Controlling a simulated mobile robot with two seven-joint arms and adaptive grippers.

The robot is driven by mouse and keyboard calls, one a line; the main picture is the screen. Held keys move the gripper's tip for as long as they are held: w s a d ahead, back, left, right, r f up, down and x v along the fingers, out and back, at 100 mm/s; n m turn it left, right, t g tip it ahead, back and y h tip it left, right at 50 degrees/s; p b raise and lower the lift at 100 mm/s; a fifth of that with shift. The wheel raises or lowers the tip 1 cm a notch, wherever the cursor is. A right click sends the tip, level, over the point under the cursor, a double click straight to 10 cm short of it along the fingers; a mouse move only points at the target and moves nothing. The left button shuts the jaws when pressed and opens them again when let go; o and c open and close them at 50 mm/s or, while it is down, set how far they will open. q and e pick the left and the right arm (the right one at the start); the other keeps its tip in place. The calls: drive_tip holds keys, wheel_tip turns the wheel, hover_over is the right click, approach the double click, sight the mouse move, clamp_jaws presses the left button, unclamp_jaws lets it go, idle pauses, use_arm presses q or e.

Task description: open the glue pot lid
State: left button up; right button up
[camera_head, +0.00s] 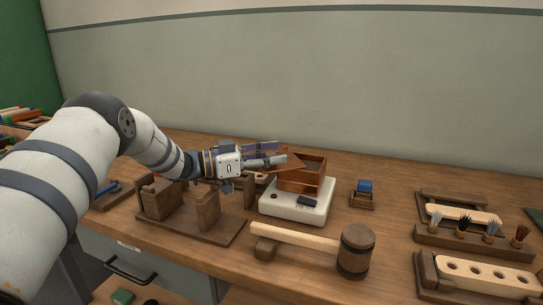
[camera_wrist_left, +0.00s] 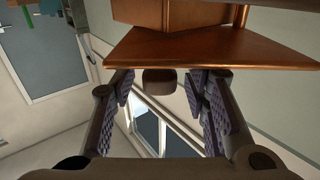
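The copper glue pot (camera_head: 302,182) is a square box on a white heater (camera_head: 295,208) right of the bench's middle. Its dark inside partly shows from above. A copper plate, seemingly its lid (camera_head: 291,163), is tilted at the pot's left side. In the left wrist view the copper plate (camera_wrist_left: 205,50) spans the top, with a dark brown knob (camera_wrist_left: 158,82) below it. My left gripper (camera_head: 282,153) is at the pot's upper left. Its fingers are apart, one on each side of the knob, with gaps visible. My right gripper is out of view.
A wooden mallet (camera_head: 356,249) lies in front of the heater. A wooden stand (camera_head: 208,212) is below my left arm. A small blue block (camera_head: 365,186) sits right of the pot. Brush tufts (camera_head: 462,228) and a drilled wooden block (camera_head: 484,275) are at far right.

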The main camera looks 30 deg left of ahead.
use_arm(q)
wheel_tip(320, 180, up, 10)
drive_tip(key=shift+r, duration=0.1)
idle(0.4)
